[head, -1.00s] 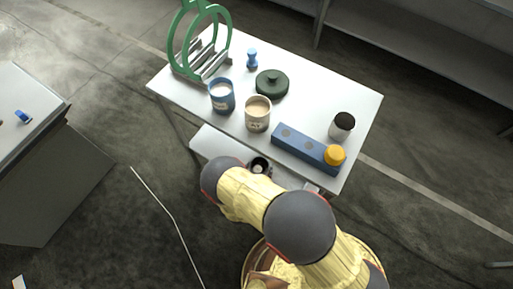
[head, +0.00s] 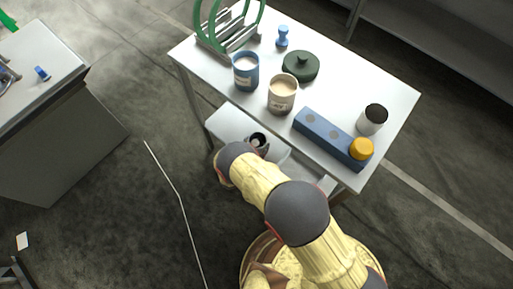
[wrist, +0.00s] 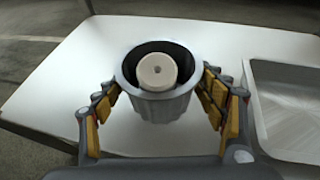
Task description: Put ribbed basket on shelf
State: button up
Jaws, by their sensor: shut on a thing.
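The ribbed basket (wrist: 160,96) is a small grey fluted cup with a dark inside and a pale round piece in it. My gripper (wrist: 160,106) has a yellow-padded finger on each side of it and is shut on it. It is upright over a white surface (wrist: 60,88); I cannot tell whether it touches that surface. In the head view the basket (head: 258,139) shows as a dark-mouthed cup at my arm's end, over a white lower board (head: 228,122) beside the table. My fingers are hidden there. A grey shelf unit (head: 450,45) stands at the upper right.
The white table (head: 345,85) carries a blue mug (head: 245,72), beige mug (head: 282,95), dark green lidded pot (head: 300,66), blue block (head: 325,134), black-topped jar (head: 373,119) and green-ringed rack (head: 228,30). A shallow tray (wrist: 285,100) lies right of the basket.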

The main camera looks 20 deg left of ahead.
notch_tip(320, 180, down, 3)
jog(key=shift+f+b, duration=0.1)
jog(key=shift+b, duration=0.75)
jog(key=o, duration=1.2)
jog(key=p+v, duration=0.4)
jog(key=v, duration=0.8)
